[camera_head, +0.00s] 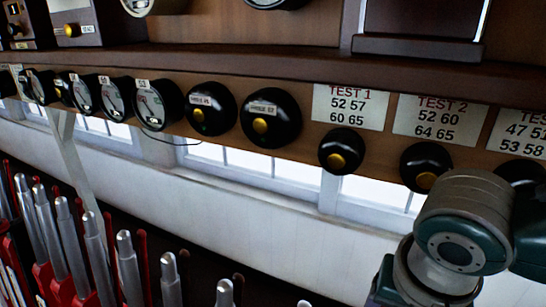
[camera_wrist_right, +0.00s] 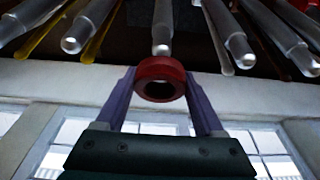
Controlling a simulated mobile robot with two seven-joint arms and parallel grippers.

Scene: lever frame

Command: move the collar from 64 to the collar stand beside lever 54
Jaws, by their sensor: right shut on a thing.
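The red collar (camera_wrist_right: 160,68) is a thick ring held between the two purple fingers of my right gripper (camera_wrist_right: 160,82) in the right wrist view. The gripper is shut on it, and the hole faces the camera. A silver lever's tip (camera_wrist_right: 161,47) lies just beyond the collar, in line with it; whether they touch cannot be told. In the head view a row of silver levers (camera_head: 129,262) with red parts runs along the lower left. No lever number is readable, so 54, 64 and the stand cannot be picked out. My left gripper is not in view.
A wooden shelf carries round dials (camera_head: 152,104), black instruments with yellow centres (camera_head: 269,118) and test cards (camera_head: 349,105). A pale post (camera_head: 73,160) stands among the levers at left. Yellow levers (camera_wrist_right: 46,38) show in the wrist view. My right arm fills the head view's lower right.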

